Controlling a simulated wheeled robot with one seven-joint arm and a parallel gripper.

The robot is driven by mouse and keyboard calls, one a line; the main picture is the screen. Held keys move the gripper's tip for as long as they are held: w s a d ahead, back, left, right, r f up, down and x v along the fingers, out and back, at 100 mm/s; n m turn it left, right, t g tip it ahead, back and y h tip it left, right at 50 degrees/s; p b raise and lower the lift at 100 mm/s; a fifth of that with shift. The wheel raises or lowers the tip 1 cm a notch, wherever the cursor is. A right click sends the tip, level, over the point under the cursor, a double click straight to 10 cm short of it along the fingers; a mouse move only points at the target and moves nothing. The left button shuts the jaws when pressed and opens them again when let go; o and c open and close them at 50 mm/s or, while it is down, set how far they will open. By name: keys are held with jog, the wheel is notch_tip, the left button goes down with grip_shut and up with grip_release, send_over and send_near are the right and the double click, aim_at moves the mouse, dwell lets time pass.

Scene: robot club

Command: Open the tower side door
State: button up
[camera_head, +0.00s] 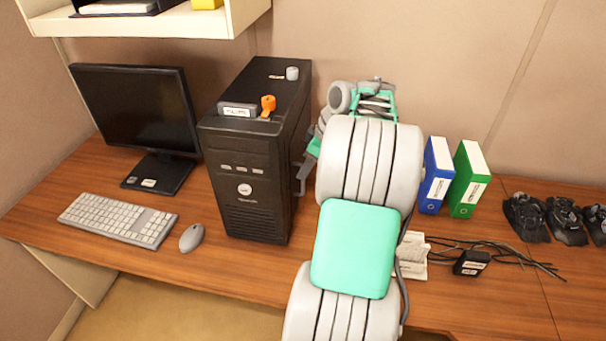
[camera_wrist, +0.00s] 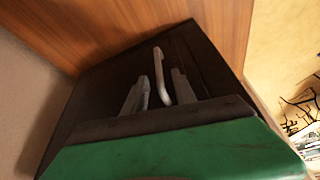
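The black computer tower (camera_head: 245,165) stands upright on the desk. Its side door (camera_wrist: 95,95) fills much of the wrist view as a dark panel and looks closed. A pale grey bar handle (camera_wrist: 159,70) stands out from it. My gripper (camera_wrist: 158,88) is open, with one finger on each side of the handle and gaps showing; whether either finger touches it I cannot tell. In the head view my gripper (camera_head: 303,172) is beside the tower's right side, partly hidden by my arm. The handle is not clearly visible there.
A monitor (camera_head: 135,105), keyboard (camera_head: 118,220) and mouse (camera_head: 191,238) are left of the tower. A grey drive (camera_head: 238,109), orange item (camera_head: 268,104) and small grey roll (camera_head: 292,73) lie on top. Blue (camera_head: 436,180) and green binders (camera_head: 468,185) and cables are to the right.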

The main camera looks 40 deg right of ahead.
aim_at(303, 191)
jog(key=x, duration=0.3)
jog(key=shift+f, duration=0.15)
jog(key=shift+c, duration=0.3)
grip_shut()
dwell(0.9)
